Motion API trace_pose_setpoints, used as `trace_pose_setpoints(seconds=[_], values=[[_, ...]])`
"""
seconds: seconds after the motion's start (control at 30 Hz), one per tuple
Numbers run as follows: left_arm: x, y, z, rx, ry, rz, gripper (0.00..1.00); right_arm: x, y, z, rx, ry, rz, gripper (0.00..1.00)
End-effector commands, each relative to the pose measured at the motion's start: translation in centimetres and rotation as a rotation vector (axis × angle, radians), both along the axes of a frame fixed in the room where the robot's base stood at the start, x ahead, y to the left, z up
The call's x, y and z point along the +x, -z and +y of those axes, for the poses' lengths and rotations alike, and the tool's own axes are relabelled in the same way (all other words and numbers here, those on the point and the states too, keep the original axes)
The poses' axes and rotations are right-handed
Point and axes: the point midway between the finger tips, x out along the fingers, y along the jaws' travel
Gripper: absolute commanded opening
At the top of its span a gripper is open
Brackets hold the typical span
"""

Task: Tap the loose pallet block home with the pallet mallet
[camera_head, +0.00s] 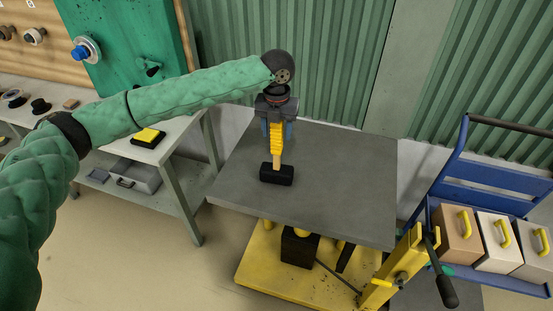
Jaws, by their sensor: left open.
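The pallet mallet stands upright on its black head (276,174) on the grey table top (340,190). Its short wooden neck (278,161) leads up to a yellow grip (277,146). My left gripper (277,133) points down over the mallet, with its fingers open on either side of the yellow grip. The top of the handle is hidden by the gripper, and I cannot tell whether the fingers touch it. I cannot pick out a pallet or its loose block in this view. My right gripper is not in view.
The table top sits on a yellow base (262,262) with a crank handle (446,290) at the right. A blue cart (458,185) holds several boxes with yellow handles. A workbench (180,135) and green board (115,30) stand left. The table top around the mallet is clear.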

Motion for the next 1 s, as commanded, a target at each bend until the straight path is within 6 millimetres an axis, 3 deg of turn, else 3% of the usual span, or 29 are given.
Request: trace_pose_setpoints(seconds=[0.97,1.0], values=[[-0.03,0.05,-0.03,-0.001,0.000,0.001,0.51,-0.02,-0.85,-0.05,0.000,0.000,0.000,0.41],[-0.03,0.05,-0.03,-0.001,0.000,0.001,0.43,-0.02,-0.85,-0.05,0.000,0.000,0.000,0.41]])
